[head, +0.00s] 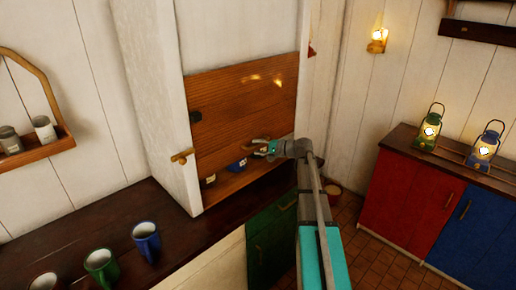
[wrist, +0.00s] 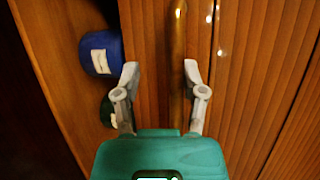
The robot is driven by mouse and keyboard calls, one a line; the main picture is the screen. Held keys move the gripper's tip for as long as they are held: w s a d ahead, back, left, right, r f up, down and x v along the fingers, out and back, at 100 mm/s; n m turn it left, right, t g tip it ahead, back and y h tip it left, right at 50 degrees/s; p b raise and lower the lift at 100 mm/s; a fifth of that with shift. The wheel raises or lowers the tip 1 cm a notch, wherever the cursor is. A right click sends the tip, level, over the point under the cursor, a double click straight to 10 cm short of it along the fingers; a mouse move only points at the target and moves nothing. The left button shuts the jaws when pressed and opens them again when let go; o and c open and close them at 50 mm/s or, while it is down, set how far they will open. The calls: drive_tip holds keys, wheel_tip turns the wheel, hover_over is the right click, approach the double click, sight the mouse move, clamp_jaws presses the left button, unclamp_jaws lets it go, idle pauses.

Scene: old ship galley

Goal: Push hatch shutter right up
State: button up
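The hatch shutter (head: 240,105) is a brown plank panel set in a white wall frame in the head view. Its planks also fill the right side of the wrist view (wrist: 240,70). Labelled containers, including a blue one (head: 237,165), show in a gap under it. My gripper (head: 262,149) is at the shutter's lower part. In the wrist view, the gripper (wrist: 160,70) has its two fingers apart, with a brass-coloured bar (wrist: 178,35) running between them ahead. I cannot tell whether the fingers touch the bar or the wood.
The blue container (wrist: 101,53) and a green one (wrist: 107,112) lie left of my fingers in the wrist view. A dark counter (head: 80,235) with mugs runs below left. A wooden latch (head: 182,156) is on the frame. Red and blue cabinets (head: 415,205) with lanterns stand right.

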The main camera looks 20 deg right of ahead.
drive_tip(key=f+p+v, duration=0.1)
drive_tip(key=p+v, duration=0.1)
drive_tip(key=v, duration=1.2)
drive_tip(key=s+a+f+n+g+b, duration=0.1)
drive_tip(key=s+a+f+g+b, duration=0.1)
drive_tip(key=a+f, duration=0.5)
drive_tip(key=f+g+b, duration=0.1)
drive_tip(key=b, duration=0.1)
drive_tip(key=shift+a+n+h+b, duration=0.25)
drive_tip(key=shift+n+h+b, duration=0.05)
drive_tip(key=shift+n, duration=0.1)
drive_tip(key=shift+d, duration=0.1)
drive_tip(key=w+d+r+m+t+p, duration=0.1)
drive_tip(key=w+d+r+t+p, duration=0.1)
drive_tip(key=d+r+p, duration=0.3)
drive_tip(key=d+r+t, duration=0.1)
drive_tip(key=d+r, duration=0.2)
drive_tip(key=shift+w+r+m, duration=0.15)
drive_tip(key=shift+r+m, duration=0.15)
drive_tip(key=shift+m, duration=0.1)
drive_tip(key=shift+w+a, duration=0.1)
drive_tip(key=b+x, duration=0.2)
drive_tip(key=x, duration=1.1)
drive_tip(key=shift+a, duration=0.35)
drive_tip(key=shift+w, duration=0.1)
